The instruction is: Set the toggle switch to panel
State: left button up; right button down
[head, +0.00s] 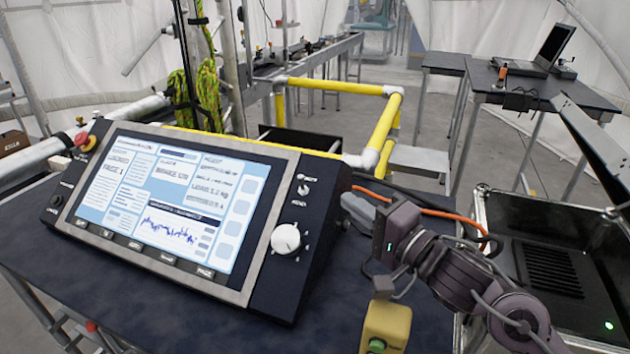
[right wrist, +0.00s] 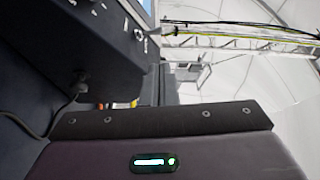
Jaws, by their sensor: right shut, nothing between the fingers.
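The toggle switch (head: 303,190) is a small light lever on the upper right of the black control console (head: 277,282), between two small labels too blurred to read surely. Which way it is set is hard to tell. In the right wrist view a small pale part, likely the toggle switch (right wrist: 138,34), shows near the screen's edge. My right gripper (head: 352,206) is shut and empty, just right of the console's side and apart from the switch. Its fingertips are hard to see in the wrist view. My left gripper is not in view.
A white knob (head: 286,239) sits below the switch, right of the lit screen (head: 160,195). A yellow box with a green button (head: 386,328) stands on the dark table near my right arm. Orange and black cables (head: 425,211) run behind the arm. An open black case (head: 550,270) is at right.

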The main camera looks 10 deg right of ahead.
aim_at(316, 196)
jog(key=p+x, duration=0.1)
jog(key=x, duration=0.8)
jog(key=shift+p, duration=0.35)
jog(key=shift+w+a, duration=0.25)
jog(key=shift+w, duration=0.2)
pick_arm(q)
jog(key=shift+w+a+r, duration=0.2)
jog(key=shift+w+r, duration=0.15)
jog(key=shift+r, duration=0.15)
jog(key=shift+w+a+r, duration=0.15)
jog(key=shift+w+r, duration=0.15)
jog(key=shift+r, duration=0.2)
